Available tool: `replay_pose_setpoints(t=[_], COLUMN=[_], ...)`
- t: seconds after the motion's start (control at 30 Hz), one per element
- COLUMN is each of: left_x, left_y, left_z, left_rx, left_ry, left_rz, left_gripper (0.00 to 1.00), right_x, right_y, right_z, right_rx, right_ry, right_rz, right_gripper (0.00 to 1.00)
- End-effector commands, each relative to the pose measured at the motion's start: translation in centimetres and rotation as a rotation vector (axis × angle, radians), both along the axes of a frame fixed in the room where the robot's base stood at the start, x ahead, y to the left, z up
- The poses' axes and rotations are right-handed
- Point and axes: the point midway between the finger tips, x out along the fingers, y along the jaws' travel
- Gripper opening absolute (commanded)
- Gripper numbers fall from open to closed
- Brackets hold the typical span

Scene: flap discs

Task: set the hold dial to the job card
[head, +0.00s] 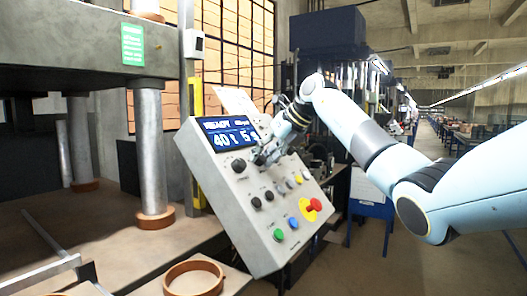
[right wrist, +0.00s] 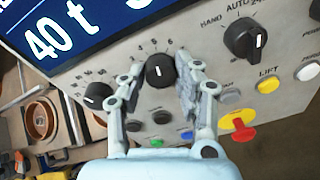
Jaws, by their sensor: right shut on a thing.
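The grey control panel (head: 250,215) stands tilted in the middle of the head view. Its blue display (head: 228,132) reads READY and 40 t, with another figure partly covered by my gripper. My right gripper (head: 266,156) is at the panel just below the display. In the right wrist view, its two fingers (right wrist: 158,68) are shut on a black dial (right wrist: 159,72), one on each side. The dial's white mark points up, near the 5 on its printed scale. A pale sheet (head: 233,101) stands behind the panel's top; its writing is unreadable. My left gripper is not in view.
Another black knob (right wrist: 98,95) is left of the held dial, and a mode selector (right wrist: 245,40) is right. A red stop knob (head: 315,204) and coloured buttons lie below. The press column (head: 150,150) stands left; a brown ring (head: 193,278) lies in front.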

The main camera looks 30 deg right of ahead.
Motion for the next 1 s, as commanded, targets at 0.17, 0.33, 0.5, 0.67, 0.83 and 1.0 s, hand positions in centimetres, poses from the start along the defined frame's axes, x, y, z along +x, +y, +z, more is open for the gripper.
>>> replay_pose_setpoints(t=[0.17, 0.33, 0.5, 0.67, 0.83, 1.0], left_x=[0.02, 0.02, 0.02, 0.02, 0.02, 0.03], left_y=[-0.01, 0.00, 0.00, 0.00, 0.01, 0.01], left_z=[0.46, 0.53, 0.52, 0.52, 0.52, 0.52], left_rx=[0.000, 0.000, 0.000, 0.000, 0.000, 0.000], left_ry=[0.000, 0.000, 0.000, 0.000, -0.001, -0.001], left_rz=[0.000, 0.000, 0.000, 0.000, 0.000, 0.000], left_gripper=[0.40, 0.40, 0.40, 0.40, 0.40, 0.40], right_x=[0.04, 0.05, 0.06, 0.06, 0.05, 0.04], right_y=[-0.06, -0.08, -0.09, -0.09, -0.06, -0.05], right_z=[0.18, 0.13, 0.12, 0.13, 0.10, 0.06], right_rx=[0.035, 0.048, 0.048, 0.049, 0.048, 0.048], right_ry=[0.012, 0.016, 0.017, 0.016, 0.016, 0.018], right_rz=[-0.033, -0.046, -0.046, -0.047, -0.046, -0.045], right_gripper=[0.00, 0.00, 0.00, 0.33, 0.55, 0.55])
